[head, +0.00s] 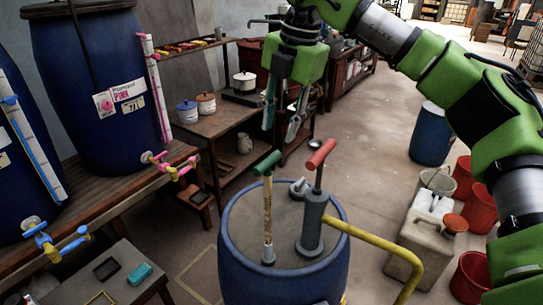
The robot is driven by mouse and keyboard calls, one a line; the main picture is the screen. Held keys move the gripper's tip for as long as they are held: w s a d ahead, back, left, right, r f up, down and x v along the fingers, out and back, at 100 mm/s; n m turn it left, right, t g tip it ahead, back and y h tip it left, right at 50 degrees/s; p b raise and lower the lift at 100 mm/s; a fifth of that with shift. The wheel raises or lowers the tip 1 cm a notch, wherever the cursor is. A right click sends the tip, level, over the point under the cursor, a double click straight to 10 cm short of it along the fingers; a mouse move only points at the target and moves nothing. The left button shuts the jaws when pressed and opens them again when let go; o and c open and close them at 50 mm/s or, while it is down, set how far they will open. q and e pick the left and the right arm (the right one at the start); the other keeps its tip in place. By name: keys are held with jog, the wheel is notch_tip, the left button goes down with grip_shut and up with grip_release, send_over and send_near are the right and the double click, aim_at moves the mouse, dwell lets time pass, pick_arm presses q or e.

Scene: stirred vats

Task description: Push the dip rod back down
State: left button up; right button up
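A blue drum (284,286) stands in the lower middle of the head view. The dip rod, a pale marked rod (268,215) with a green T-handle (266,163), stands upright out of the left part of its lid. A good length of rod shows above the lid. A grey hand pump (313,225) with a red T-handle (320,153) and a yellow spout stands to its right. My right gripper (281,133) points down above and slightly right of the green handle in the picture. Its fingers are apart with nothing between them. My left gripper is out of view.
Large blue vats (95,90) with pink and blue taps stand on a wooden bench at left. A low table (125,262) is at lower left. Red buckets (479,205) and a beige canister (424,246) stand on the floor at right. Shelves are behind.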

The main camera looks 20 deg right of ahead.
aim_at(273, 156)
jog(key=f, duration=0.3)
jog(key=w+f+p, duration=0.1)
jog(key=f, duration=0.2)
jog(key=a+f+p, duration=0.1)
jog(key=f, duration=0.2)
jog(key=shift+w+a+f, duration=0.1)
jog(key=shift+w+f, duration=0.15)
jog(key=shift+f, duration=0.15)
jog(key=shift+c, duration=0.3)
grip_shut()
